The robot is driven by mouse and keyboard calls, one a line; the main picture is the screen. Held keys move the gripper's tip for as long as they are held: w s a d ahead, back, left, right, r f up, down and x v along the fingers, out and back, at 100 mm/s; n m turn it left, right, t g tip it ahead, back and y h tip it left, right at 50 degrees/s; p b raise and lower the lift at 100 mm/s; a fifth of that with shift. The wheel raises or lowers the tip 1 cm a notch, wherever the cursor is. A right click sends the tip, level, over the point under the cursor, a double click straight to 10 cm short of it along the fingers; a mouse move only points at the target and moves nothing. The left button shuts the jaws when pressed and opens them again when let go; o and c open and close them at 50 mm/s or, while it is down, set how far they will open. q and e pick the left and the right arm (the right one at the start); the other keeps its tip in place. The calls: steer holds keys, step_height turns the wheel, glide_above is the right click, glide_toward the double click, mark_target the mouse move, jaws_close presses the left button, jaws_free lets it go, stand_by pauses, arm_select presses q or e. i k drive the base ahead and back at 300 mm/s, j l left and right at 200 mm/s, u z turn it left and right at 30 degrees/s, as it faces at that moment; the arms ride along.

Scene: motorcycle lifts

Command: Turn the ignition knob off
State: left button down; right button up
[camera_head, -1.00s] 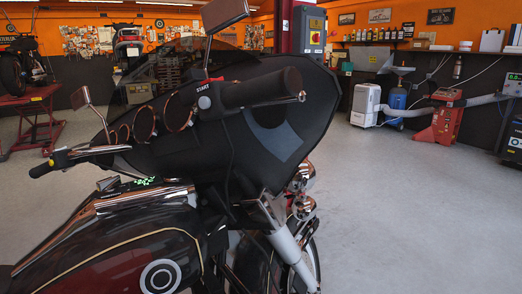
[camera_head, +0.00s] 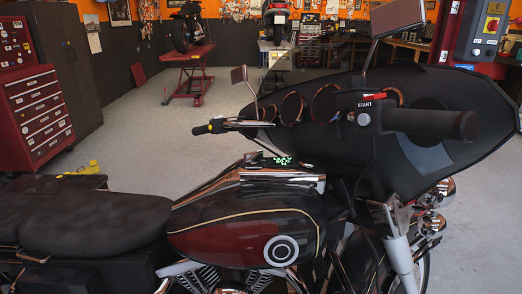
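The motorcycle (camera_head: 240,225) stands side-on across the picture, its front to the right. Its near handlebar grip (camera_head: 430,123) is black and points right. Inboard of that grip sits a control housing marked START, with a small red switch (camera_head: 375,96) and a round pale button (camera_head: 364,118). A green lit display (camera_head: 283,161) is on the tank console. I cannot make out for sure which part is the ignition knob, nor its position. Neither of my grippers is in view.
A red tool cabinet (camera_head: 38,115) stands at the left. A red lift (camera_head: 187,88) holds another motorcycle at the back. A red post with a control box (camera_head: 487,30) is at the upper right. A yellow object (camera_head: 93,167) is near the seat. Grey floor between is clear.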

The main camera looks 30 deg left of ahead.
mark_target(252, 158)
steer(key=u, duration=1.2)
steer(key=j+u, duration=0.2)
steer(key=u, duration=0.2)
steer(key=j+u, duration=0.2)
steer(key=u, duration=0.2)
steer(key=i+j, duration=0.35)
steer(key=j, duration=0.3)
steer(key=l, duration=0.75)
